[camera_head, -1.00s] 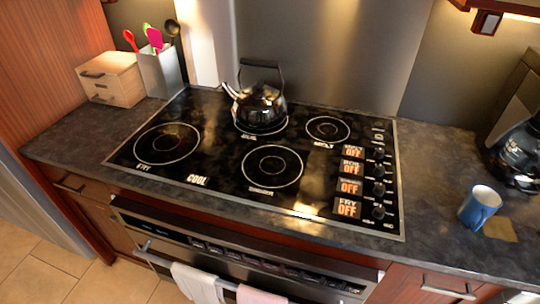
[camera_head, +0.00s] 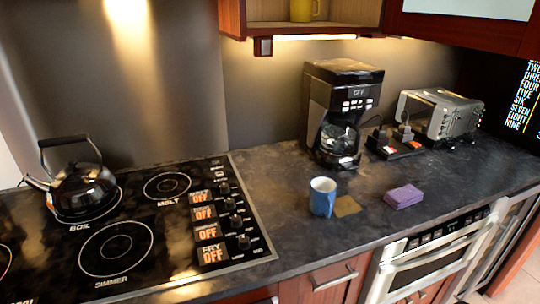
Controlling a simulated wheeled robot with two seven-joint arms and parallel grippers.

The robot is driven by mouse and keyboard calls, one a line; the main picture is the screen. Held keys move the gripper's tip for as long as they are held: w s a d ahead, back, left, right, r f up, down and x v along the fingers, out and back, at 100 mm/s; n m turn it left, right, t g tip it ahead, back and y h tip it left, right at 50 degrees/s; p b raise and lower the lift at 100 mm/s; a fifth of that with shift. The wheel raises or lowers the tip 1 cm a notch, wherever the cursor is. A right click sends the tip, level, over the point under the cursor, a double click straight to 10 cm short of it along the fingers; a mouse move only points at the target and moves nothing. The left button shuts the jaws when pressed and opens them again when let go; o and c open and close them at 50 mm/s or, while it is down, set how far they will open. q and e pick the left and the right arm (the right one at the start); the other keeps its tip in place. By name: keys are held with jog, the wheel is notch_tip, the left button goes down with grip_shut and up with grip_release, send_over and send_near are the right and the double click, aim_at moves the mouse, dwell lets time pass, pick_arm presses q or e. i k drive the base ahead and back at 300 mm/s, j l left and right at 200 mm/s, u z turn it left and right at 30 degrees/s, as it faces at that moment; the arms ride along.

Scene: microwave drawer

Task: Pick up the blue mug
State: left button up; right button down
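The blue mug (camera_head: 322,197) stands upright on the dark stone counter (camera_head: 285,235), right of the cooktop. Its inside looks pale, and its handle cannot be made out clearly. Neither of my grippers shows in the head view.
A black kettle (camera_head: 82,190) sits on the cooktop (camera_head: 150,215) at left. A coffee maker (camera_head: 341,105) stands behind the mug. A tan flat square (camera_head: 346,206) and a purple sponge (camera_head: 404,196) lie to its right. A toaster (camera_head: 440,115) stands farther right. Cabinets (camera_head: 300,25) hang above.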

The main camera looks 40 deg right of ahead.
aim_at(323, 190)
jog(key=z, duration=1.55)
jog(key=u, duration=0.35)
jog(key=i+l+u, duration=0.1)
jog(key=l+u, duration=0.8)
jog(key=l, duration=0.1)
